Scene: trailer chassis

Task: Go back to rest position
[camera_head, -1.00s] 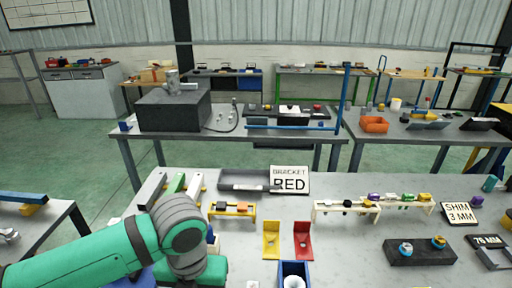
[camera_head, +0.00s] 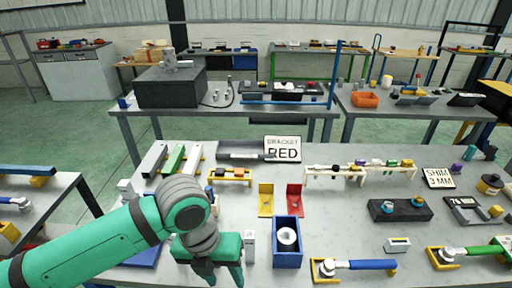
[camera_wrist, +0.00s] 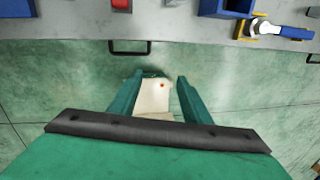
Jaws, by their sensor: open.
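My gripper (camera_head: 222,276) is green and hangs low over the near edge of the grey worktable (camera_head: 345,230), left of the blue bin. In the wrist view my gripper (camera_wrist: 155,92) has its two fingers apart, with nothing held between them. Below and between the fingers I see green floor and a pale block-like shape with a red dot; I cannot tell what it is. The table edge runs along the top of the wrist view.
A blue bin (camera_head: 287,258) with a white ring inside stands right of my gripper. Yellow (camera_head: 265,204) and red brackets (camera_head: 294,200) stand behind it. A blue-handled tool (camera_head: 355,265) lies on yellow supports to the right. Green floor separates the worktable from the rear tables.

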